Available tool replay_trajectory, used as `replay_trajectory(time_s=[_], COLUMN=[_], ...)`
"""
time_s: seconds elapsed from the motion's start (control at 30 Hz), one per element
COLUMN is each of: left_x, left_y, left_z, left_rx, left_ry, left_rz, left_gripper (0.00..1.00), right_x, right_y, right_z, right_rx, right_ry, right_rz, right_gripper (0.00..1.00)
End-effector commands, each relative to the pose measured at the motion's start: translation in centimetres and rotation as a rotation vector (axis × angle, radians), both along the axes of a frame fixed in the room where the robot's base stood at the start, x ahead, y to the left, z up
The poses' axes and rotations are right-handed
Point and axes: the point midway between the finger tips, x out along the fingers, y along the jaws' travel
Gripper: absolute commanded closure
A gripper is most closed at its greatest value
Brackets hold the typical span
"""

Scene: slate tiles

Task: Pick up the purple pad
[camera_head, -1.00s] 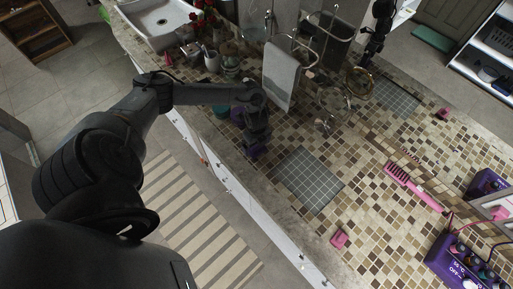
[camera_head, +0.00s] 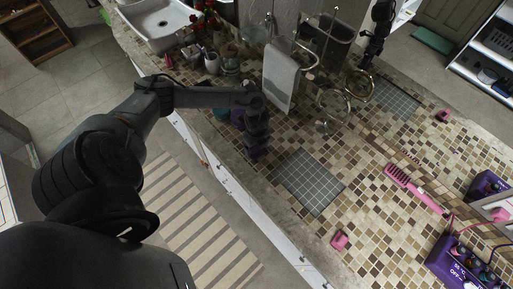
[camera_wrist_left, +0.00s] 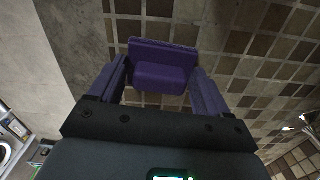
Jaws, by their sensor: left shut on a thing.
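The purple pad (camera_wrist_left: 163,66) is a flat purple plate with a thicker block on its near side, seen in the left wrist view. My left gripper (camera_wrist_left: 160,84) is shut on it, with one dark purple finger on each side. In the head view, my left gripper (camera_head: 257,152) points down over the front part of the tiled counter, left of a grey tile mat. The pad is mostly hidden or too dark to make out there. I cannot tell whether it touches the counter.
The grey tile mat (camera_head: 309,181) lies on the counter. A towel (camera_head: 281,76) hangs on a stand behind it. A pink block (camera_head: 339,240), a pink comb (camera_head: 413,187) and a purple box (camera_head: 459,262) are to the right. Cups and a sink (camera_head: 160,22) are to the left.

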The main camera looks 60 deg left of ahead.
Motion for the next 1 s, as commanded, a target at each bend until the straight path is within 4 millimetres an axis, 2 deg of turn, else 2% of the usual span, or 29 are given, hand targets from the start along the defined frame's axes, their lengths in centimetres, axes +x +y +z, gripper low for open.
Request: replay_trajectory(time_s=[0.27,0.4,0.7,0.8,1.0], left_x=[0.1,0.2,-0.1,-0.2,-0.3], left_y=[0.0,0.0,-6.6,-8.2,-10.6], left_z=[2.0,4.4,8.1,9.4,10.6], left_rx=[0.0,0.001,-0.002,-0.002,-0.002], left_ry=[-0.003,-0.004,-0.004,-0.003,-0.002], left_rz=[-0.001,-0.002,-0.005,-0.004,-0.001], left_gripper=[0.53,0.53,0.53,0.53,0.53], right_x=[0.0,0.0,0.0,0.0,0.0], right_y=[-0.2,-0.2,-0.2,-0.1,0.0], right_z=[0.0,0.0,0.7,1.6,2.7], right_rx=[-0.008,-0.009,-0.007,-0.007,-0.001], right_ry=[0.0,0.0,0.0,0.001,-0.001], right_rz=[0.006,0.006,0.006,0.004,0.002], right_gripper=[1.0,1.0,1.0,1.0,1.0])
